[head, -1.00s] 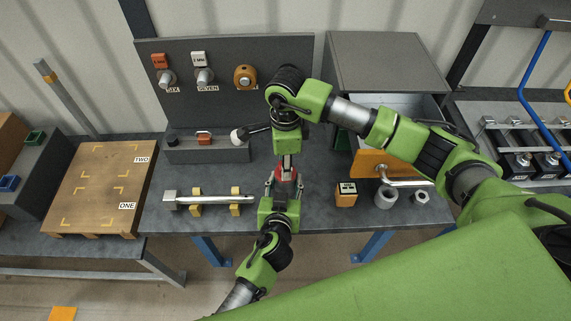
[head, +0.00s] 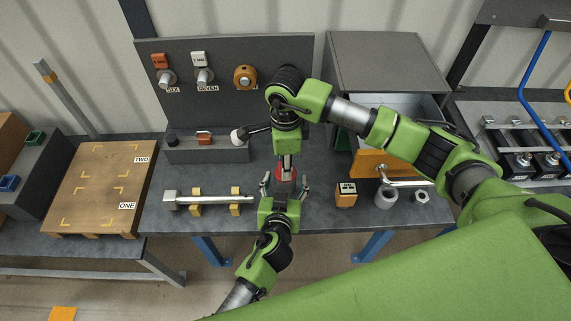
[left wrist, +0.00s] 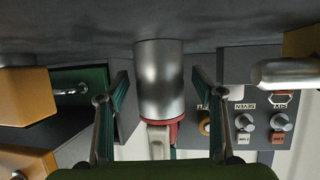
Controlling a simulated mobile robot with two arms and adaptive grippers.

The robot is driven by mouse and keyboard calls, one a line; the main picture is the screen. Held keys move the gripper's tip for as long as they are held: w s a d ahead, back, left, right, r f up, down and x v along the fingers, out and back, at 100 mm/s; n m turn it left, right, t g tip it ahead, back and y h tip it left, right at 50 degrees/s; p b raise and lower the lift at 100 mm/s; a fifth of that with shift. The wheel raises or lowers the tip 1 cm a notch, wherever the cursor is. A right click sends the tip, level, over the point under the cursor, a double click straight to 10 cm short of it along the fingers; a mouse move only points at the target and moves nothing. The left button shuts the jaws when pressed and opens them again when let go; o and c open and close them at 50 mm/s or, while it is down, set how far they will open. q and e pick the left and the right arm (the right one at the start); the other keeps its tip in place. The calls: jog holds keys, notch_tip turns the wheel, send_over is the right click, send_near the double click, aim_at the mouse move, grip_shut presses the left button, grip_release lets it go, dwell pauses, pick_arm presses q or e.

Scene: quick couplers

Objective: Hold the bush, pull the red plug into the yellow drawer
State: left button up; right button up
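The bush, a bare metal cylinder (left wrist: 159,80), is in the middle of the left wrist view. The red plug (left wrist: 174,130) shows as a red collar at its end; in the head view it is a small red patch (head: 286,175). My left gripper (head: 285,185) is open, its fingers on both sides of the bush and apart from it. My right gripper (head: 287,165) comes down from above, its fingers close together at the red plug and seemingly shut on it. The yellow drawer (head: 368,164) stands pulled out of the grey cabinet, partly hidden by my right arm.
An orange block (head: 346,196) and grey metal rings (head: 385,197) stand to the right on the table. A metal rod (head: 215,199) lies on yellow holders to the left. A grey panel with knobs (head: 203,75) stands behind. A wooden pallet (head: 97,190) is further left.

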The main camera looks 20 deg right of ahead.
pick_arm(q)
jog(key=shift+v, duration=0.95)
jog(key=shift+w+f, duration=0.1)
jog(key=shift+x, duration=0.85)
jog(key=c, duration=1.6)
jog(key=shift+c, duration=0.2)
jog(key=shift+f, duration=0.1)
